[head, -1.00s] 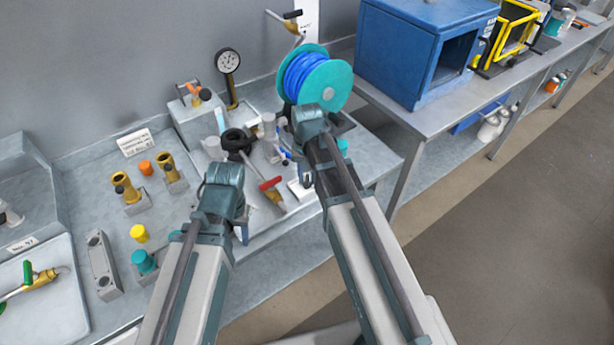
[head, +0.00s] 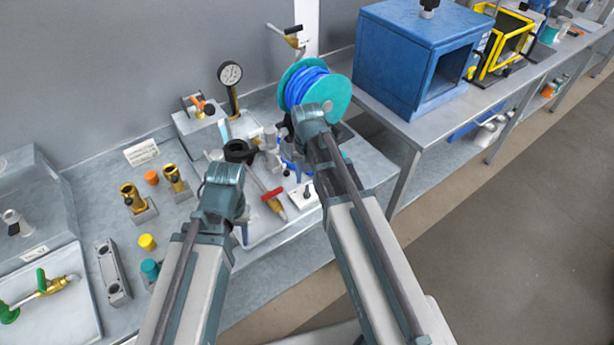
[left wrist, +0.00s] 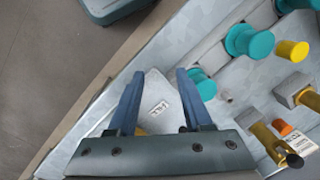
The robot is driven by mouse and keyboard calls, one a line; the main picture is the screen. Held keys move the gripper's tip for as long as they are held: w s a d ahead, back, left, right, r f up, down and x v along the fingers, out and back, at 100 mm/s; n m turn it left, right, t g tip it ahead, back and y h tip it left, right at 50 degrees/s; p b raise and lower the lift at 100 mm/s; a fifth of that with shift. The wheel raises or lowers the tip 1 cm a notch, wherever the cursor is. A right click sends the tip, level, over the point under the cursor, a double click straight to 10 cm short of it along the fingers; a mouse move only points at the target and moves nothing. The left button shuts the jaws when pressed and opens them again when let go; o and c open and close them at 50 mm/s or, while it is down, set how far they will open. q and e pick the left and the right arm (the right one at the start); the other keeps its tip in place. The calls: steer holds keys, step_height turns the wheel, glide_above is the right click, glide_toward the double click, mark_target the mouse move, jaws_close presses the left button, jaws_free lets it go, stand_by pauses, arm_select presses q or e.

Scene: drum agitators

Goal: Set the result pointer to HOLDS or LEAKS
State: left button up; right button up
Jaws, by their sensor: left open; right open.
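I cannot pick out the result pointer or the words HOLDS and LEAKS for certain. A small white plate (head: 306,196) with a dark spot lies on the bench below my right gripper (head: 310,160), partly covered by it. My right gripper points down over the bench, its fingertips mostly hidden. My left gripper (head: 238,212) is above the tray's front left; its fingers are largely hidden in the head view. In the left wrist view my left gripper (left wrist: 159,74) is open, with a pale labelled block (left wrist: 158,100) seen between its fingers; I see no contact.
A dial gauge (head: 230,75) and a blue hose reel (head: 314,88) stand at the back. A red-handled tool (head: 273,198) lies between the arms. Brass fittings (head: 134,197), a yellow cap (head: 147,242) and a grey block (head: 112,272) are left. A blue cabinet (head: 405,60) stands right.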

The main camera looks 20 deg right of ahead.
mark_target(307, 190)
arm_select(q)
step_height(307, 190, up, 9)
steer(key=p, duration=0.7)
steer(key=shift+f, duration=0.15)
arm_select(e)
step_height(307, 190, up, 9)
steer(key=shift+f, duration=0.15)
